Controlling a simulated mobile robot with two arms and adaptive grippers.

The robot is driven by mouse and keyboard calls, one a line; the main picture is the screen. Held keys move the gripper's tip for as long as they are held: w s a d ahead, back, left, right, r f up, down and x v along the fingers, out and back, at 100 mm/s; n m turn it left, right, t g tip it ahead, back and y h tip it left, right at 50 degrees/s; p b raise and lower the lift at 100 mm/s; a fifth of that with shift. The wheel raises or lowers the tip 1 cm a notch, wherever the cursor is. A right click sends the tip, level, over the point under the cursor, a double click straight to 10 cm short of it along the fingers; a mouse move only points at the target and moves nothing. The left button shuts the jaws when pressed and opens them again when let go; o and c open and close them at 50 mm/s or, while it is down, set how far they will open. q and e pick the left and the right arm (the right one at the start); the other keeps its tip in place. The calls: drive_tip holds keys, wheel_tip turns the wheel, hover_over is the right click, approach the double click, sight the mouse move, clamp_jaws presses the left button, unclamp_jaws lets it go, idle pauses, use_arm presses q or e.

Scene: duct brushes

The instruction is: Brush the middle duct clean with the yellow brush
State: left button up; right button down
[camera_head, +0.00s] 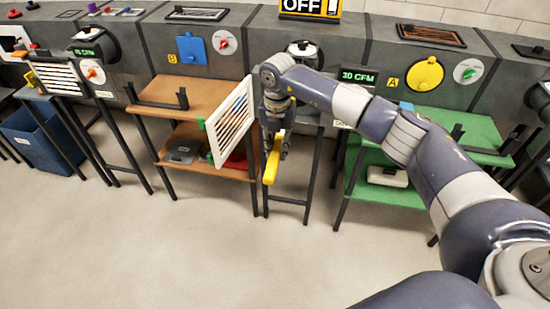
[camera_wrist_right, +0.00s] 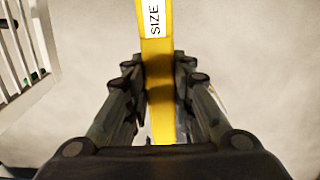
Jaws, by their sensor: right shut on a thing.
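My right gripper (camera_head: 273,145) hangs pointing down in front of the middle of the duct wall. It is shut on the yellow brush (camera_head: 271,168), whose yellow end sticks out below the fingers. In the right wrist view the yellow brush (camera_wrist_right: 158,75) runs between the fingers (camera_wrist_right: 158,88) and carries a white label reading "SIZE". Its bristles cannot be made out. The middle duct (camera_head: 303,48) is a round opening below the "OFF" sign, partly hidden by my right arm. My left gripper does not show.
A white slatted grille (camera_head: 216,150) stands open just left of my right gripper; it also shows in the wrist view (camera_wrist_right: 14,65). A brown shelf unit (camera_head: 150,111) is left, a green one (camera_head: 480,122) right. Floor in front is clear.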

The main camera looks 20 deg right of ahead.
drive_tip(key=w+d+b, duration=0.1)
drive_tip(key=w, duration=0.1)
drive_tip(key=w+d+b, duration=0.1)
drive_tip(key=w+b, duration=0.1)
drive_tip(key=w+d+b, duration=0.2)
drive_tip(key=shift+w+d+f, duration=0.1)
drive_tip(key=shift+w, duration=0.1)
drive_tip(key=shift+w+d, duration=0.2)
drive_tip(key=shift+w, duration=0.05)
